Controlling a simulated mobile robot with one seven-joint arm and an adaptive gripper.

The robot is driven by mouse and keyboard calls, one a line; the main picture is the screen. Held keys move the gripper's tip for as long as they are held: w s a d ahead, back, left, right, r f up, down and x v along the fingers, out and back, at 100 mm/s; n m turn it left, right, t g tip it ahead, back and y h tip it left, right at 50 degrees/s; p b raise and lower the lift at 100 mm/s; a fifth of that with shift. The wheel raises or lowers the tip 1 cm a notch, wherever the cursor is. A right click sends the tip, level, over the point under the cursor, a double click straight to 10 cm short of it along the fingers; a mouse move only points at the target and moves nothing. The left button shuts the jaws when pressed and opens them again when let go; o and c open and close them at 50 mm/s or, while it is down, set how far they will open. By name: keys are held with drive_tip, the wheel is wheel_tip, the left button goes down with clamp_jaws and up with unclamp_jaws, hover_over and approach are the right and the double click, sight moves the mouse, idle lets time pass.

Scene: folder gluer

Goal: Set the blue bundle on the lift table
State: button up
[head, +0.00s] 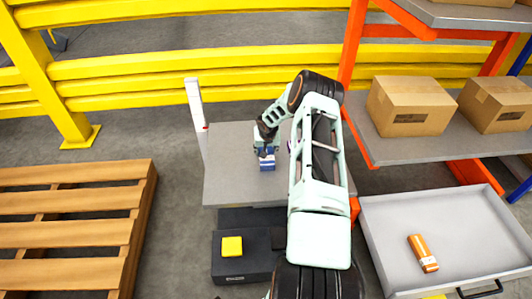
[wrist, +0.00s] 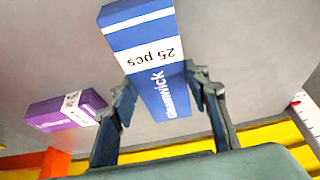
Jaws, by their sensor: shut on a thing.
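The blue bundle (head: 267,164), a box with white bands and "25 pcs" print, is at my gripper (head: 266,150), over the grey top of the lift table (head: 228,180). In the wrist view, the blue bundle (wrist: 145,45) lies between the two fingers of my gripper (wrist: 165,100), which is shut on its near part. I cannot tell whether the bundle touches the table top. A purple bundle (wrist: 65,110) rests on the same table top to the left in the wrist view. In the head view my arm mostly hides it.
A white post (head: 194,103) stands at the table's left back edge. Orange shelving (head: 350,45) with cardboard boxes (head: 410,106) is at right, above a grey drawer (head: 385,235) holding an orange item (head: 423,253). A wooden pallet (head: 70,234) lies left. Yellow rails (head: 220,62) run behind.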

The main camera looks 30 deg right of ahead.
drive_tip(key=o, duration=1.2)
drive_tip(key=shift+f, duration=0.1)
drive_tip(key=shift+o, duration=0.2)
drive_tip(key=shift+s+r, duration=0.1)
drive_tip(key=shift+r, duration=0.4)
drive_tip(key=p+v, duration=0.4)
drive_tip(key=v, duration=0.7)
drive_tip(key=shift+s+r, duration=0.1)
drive_tip(key=shift+r, duration=0.05)
